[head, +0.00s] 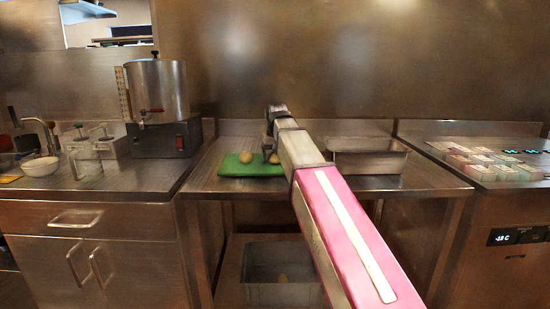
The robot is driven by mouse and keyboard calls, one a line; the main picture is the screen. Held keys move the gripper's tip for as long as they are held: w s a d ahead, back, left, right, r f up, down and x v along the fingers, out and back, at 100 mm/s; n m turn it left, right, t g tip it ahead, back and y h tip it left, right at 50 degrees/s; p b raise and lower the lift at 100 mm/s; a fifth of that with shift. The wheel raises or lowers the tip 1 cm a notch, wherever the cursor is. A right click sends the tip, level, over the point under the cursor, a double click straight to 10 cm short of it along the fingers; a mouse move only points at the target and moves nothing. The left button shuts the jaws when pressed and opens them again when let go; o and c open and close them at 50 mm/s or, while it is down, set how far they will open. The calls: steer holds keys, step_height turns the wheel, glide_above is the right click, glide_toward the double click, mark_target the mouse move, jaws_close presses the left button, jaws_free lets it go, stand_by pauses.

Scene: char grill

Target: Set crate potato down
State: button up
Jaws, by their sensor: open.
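My arm reaches away from me, with my gripper (268,150) above the green cutting board (228,170) on the steel table. The jaws are open, though the arm partly hides them. One potato (246,157) sits on the board just left of my gripper. Another potato (274,158) sits right below or beside the fingers, partly hidden; I cannot tell whether the fingers touch it. A grey crate (255,293) stands on the shelf under the table with a potato (282,278) in it. My arm hides part of the crate.
An empty-looking steel pan (370,160) stands right of the board, against the back wall. A steel urn (158,90) on a dark base, jars and a white bowl (41,167) occupy the left counter. Several small boxes (480,160) lie on the right unit. The table's front right is clear.

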steer(key=r, duration=0.3)
steer(key=s+r, duration=0.1)
steer(key=r, duration=0.7)
steer(key=shift+s+d+r, duration=0.15)
steer(key=shift+r, duration=0.05)
steer(key=shift+s+r, duration=0.1)
steer(key=shift+r, duration=0.3)
steer(key=shift+s, duration=0.1)
